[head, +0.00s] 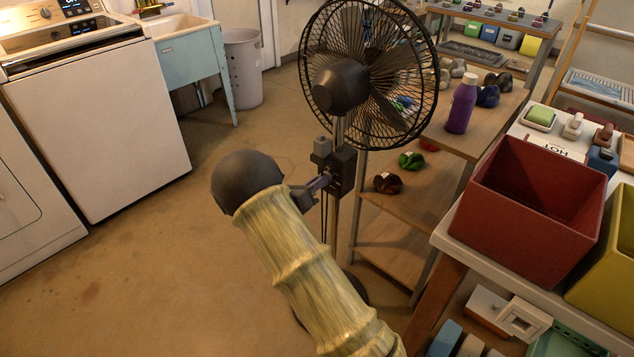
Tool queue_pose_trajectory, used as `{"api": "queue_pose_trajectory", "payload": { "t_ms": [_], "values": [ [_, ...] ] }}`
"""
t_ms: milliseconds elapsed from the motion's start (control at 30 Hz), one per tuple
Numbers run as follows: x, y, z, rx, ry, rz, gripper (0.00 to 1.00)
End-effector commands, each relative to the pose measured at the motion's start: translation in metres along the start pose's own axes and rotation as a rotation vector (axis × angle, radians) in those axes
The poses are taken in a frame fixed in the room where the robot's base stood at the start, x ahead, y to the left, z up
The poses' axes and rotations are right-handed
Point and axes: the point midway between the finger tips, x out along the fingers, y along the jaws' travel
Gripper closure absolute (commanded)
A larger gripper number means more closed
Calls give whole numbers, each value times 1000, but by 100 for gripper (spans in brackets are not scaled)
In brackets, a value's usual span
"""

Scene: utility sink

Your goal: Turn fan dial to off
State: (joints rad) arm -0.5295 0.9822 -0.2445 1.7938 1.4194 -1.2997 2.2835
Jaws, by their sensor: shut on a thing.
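A black pedestal fan (345,80) stands in the middle of the head view, with its round cage at the top. Its dark control box (342,168) sits on the pole below the cage. My gripper (322,183) is at the left side of this box, its fingers shut at the fan dial. The dial is too small and too covered by the fingers to see clearly, and its setting cannot be read. My arm comes up from the bottom and hides part of the pole and base.
A wooden shelf unit (385,225) with a purple bottle (461,104) stands close behind and right of the fan. A red bin (530,200) sits on the right-hand table. A white washer (100,130) and blue sink cabinet (190,68) are at left. The left floor is clear.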

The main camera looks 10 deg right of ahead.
Motion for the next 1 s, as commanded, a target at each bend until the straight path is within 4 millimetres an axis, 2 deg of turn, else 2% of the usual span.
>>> {"api": "queue_pose_trajectory", "payload": {
  "t_ms": [467, 1000],
  "values": [
    [-1, 2, -2, -112, 1, 2, 100],
    [-1, 4, -2, -564, 3, 3, 100]
  ]
}}
